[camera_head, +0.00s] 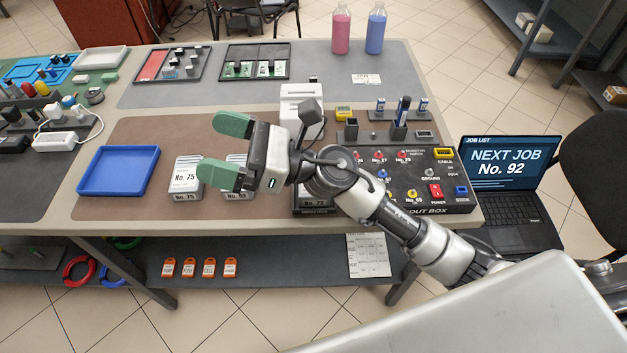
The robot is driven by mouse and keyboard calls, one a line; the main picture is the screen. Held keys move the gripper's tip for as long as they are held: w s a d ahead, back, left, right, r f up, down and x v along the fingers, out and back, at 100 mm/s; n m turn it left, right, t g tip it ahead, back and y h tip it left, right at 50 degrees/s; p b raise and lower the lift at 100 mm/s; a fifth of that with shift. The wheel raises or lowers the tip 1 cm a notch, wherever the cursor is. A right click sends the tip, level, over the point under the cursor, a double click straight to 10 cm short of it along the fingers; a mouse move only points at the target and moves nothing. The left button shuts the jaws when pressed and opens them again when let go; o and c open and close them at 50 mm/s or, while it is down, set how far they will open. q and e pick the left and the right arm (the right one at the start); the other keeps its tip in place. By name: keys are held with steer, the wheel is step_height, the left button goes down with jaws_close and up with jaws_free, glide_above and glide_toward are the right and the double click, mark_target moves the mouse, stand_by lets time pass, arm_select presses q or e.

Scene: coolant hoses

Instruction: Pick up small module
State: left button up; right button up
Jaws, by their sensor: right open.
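My right gripper (218,149) is open over the brown mat, its two green fingers pointing left with nothing seen between them. A white module labelled No. 75 (184,180) stands on the mat, just left of the lower finger. A second white labelled module (237,196) stands under the gripper, mostly hidden by it; its number is hard to read. Another labelled unit (316,211) at the mat's front edge is largely hidden by my right arm. I cannot tell which of these is the small module. My left gripper is not in view.
An empty blue tray (118,190) lies left of the modules. A black breakout box (455,195) with knobs stands right, beside a laptop (505,168) reading "NEXT JOB No. 92". A white device (301,93) stands behind the gripper. Pink (341,30) and blue (375,32) bottles stand at the back.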

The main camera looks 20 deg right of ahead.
step_height(320, 180, down, 9)
steer(key=n+g+h, duration=0.8)
steer(key=n, duration=0.7)
steer(key=w+d+f+n+t+h, duration=0.1)
steer(key=w+d+f+n+h, duration=0.2)
steer(key=d+h, duration=0.45)
steer(key=w+d+n+h, duration=0.2)
steer(key=w+d+h, duration=0.3)
steer(key=d, duration=0.4)
steer(key=shift+h, duration=0.35)
steer(key=f, duration=0.5)
steer(key=shift+s+p, duration=0.35)
steer(key=shift+s, duration=0.05)
steer(key=f, duration=0.1)
steer(key=f+p, duration=0.1)
steer(key=f, duration=0.2)
steer(key=shift+w+a+f, duration=0.2)
steer(key=shift+a+f, duration=0.1)
steer(key=shift+f, duration=0.6)
steer(key=c, duration=1.1)
steer(key=shift+w+r, duration=0.1)
steer(key=shift+c, duration=0.6)
